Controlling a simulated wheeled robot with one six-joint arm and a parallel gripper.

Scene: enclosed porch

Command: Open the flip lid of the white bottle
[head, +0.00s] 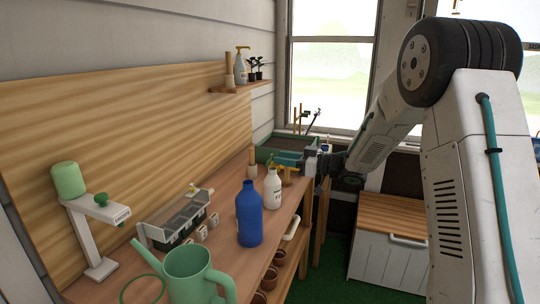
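The white bottle (273,190) stands upright on the wooden bench, just behind and to the right of a blue bottle. Dark marks show on its front. Its top is small in the head view, and I cannot tell whether the flip lid is open or shut. My gripper (297,166) reaches in from the right, at about the height of the bottle's top. Yellow and teal parts show close to the bottle's top, but I cannot tell whether anything touches it. The fingers are too small to read as open or shut.
The blue bottle (249,214) stands close in front. A white chest (388,250) is at right. A shelf (240,87) hangs behind.

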